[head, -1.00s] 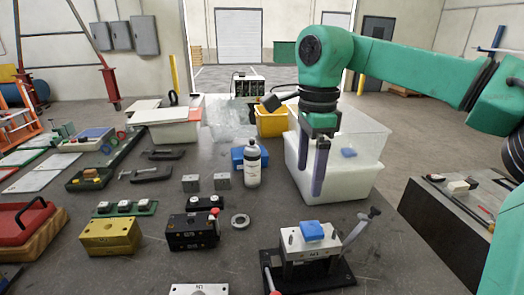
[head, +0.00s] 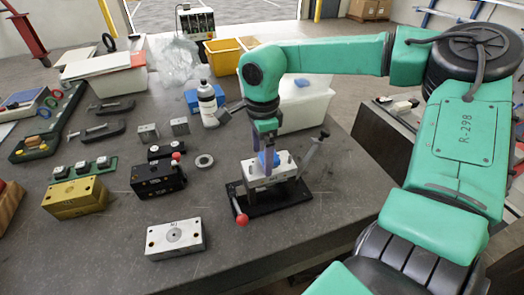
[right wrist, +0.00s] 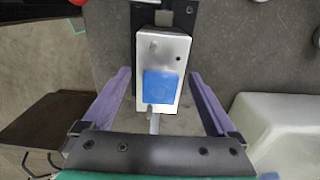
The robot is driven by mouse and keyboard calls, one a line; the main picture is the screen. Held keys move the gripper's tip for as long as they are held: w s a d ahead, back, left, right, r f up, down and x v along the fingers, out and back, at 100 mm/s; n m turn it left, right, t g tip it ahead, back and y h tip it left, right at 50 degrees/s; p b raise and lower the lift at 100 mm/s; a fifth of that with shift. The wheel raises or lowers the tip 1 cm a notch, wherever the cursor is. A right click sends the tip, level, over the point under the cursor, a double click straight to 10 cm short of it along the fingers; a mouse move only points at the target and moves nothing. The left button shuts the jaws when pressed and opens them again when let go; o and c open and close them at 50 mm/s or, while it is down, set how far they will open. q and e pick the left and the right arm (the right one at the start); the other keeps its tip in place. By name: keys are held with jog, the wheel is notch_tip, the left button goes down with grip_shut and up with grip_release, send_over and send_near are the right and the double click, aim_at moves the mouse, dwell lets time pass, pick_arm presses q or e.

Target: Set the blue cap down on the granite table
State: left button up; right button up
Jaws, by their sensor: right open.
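The blue cap (head: 268,159) sits on top of a light grey metal block (head: 252,175) clamped in a black fixture (head: 290,200) on the dark granite table (head: 100,225). My right gripper (head: 267,146) points down just above the cap. In the right wrist view, the cap (right wrist: 160,86) lies on the block between the two spread purple fingers of my right gripper (right wrist: 160,76). The fingers look clear of the cap on both sides, and nothing is held. My left gripper is in neither current view.
The fixture has a red-knobbed lever (head: 241,215) and a slanted handle (head: 314,150). A silver mould block (head: 174,239), a black block (head: 158,180) and a steel ring (head: 204,161) stand to its left. A translucent bin (head: 305,108) is behind. Bare table lies in front.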

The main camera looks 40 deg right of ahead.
jog(key=shift+w+a, duration=0.1)
jog(key=shift+w, duration=0.05)
jog(key=c, duration=1.4)
jog(key=shift+r+p, duration=0.6)
jog(key=shift+r, duration=0.45)
